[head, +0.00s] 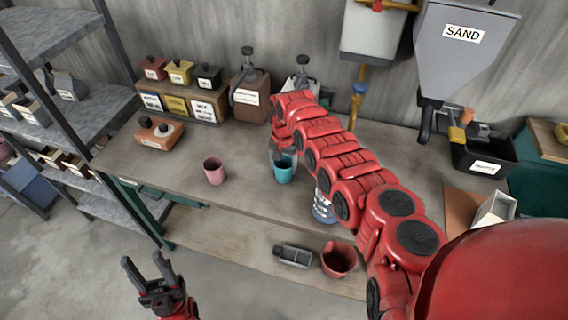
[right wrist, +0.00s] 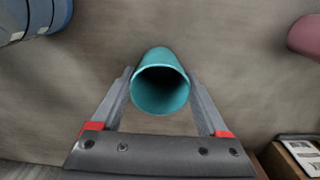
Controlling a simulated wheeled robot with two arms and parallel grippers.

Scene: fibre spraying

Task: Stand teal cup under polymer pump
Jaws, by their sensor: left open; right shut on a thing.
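The teal cup (head: 284,172) is upright on or just above the workbench, right of a pink cup; I cannot tell if it touches the wood. My right gripper (right wrist: 159,84) is shut on the teal cup, with a finger on each side, and the cup's open mouth shows between them in the right wrist view (right wrist: 160,92). Two pump containers stand at the back of the bench: a brown one (head: 251,98) and a pale one (head: 301,84) partly hidden by my right arm. I cannot read which holds polymer. My left gripper (head: 146,268) is open and empty, off the bench's front.
The pink cup (head: 214,171) stands on the bench; it also shows in the right wrist view (right wrist: 306,36). A blue-white container (head: 322,208) stands partly behind my right arm. Small bins (head: 181,104) and an orange box (head: 159,133) are at back left. Bare bench lies around the teal cup.

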